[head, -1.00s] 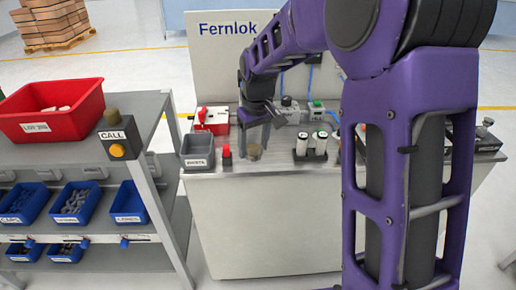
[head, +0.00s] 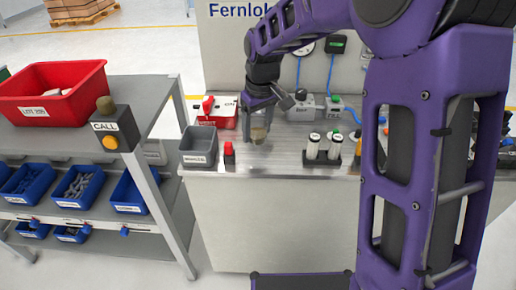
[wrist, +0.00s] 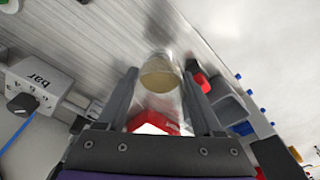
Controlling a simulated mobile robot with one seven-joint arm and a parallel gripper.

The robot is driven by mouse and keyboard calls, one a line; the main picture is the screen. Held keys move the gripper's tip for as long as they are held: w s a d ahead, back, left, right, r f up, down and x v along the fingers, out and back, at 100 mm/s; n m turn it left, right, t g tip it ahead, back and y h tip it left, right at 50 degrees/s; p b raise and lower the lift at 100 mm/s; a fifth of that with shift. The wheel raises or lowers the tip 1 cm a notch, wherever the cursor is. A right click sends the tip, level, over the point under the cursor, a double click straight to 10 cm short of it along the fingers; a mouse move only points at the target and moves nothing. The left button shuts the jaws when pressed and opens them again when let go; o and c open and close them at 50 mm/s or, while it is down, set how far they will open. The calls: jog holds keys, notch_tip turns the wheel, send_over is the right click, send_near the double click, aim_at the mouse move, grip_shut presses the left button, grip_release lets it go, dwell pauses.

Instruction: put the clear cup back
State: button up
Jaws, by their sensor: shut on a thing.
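The clear cup (head: 258,134) is see-through with a yellowish-brown lower part. My gripper (head: 259,112) is shut on it above the steel worktop (head: 285,163), with its fingers pointing down. In the wrist view the cup (wrist: 161,74) shows between the two fingers of my gripper (wrist: 160,88), its tinted end facing away from the palm. The cup looks lifted a little off the worktop, but the exact gap is hard to judge.
A grey bin (head: 198,146) and a small red-topped item (head: 229,153) stand left of the cup. A red box (head: 217,112) is behind. A black rack of white cylinders (head: 322,152) and grey gauge boxes (head: 302,107) stand to the right. A shelf unit (head: 155,120) is at left.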

jog(key=shift+f+b, duration=0.45)
jog(key=shift+f, duration=2.4)
jog(key=shift+f, duration=0.2)
jog(key=o, duration=1.3)
jog(key=shift+r, duration=0.15)
jog(key=r, duration=0.4)
jog(key=r+p, duration=0.1)
jog(key=r, duration=0.3)
jog(key=s+d+r+p, duration=0.1)
jog(key=r, duration=0.3)
jog(key=shift+s, duration=0.1)
jog(key=shift+r, duration=0.1)
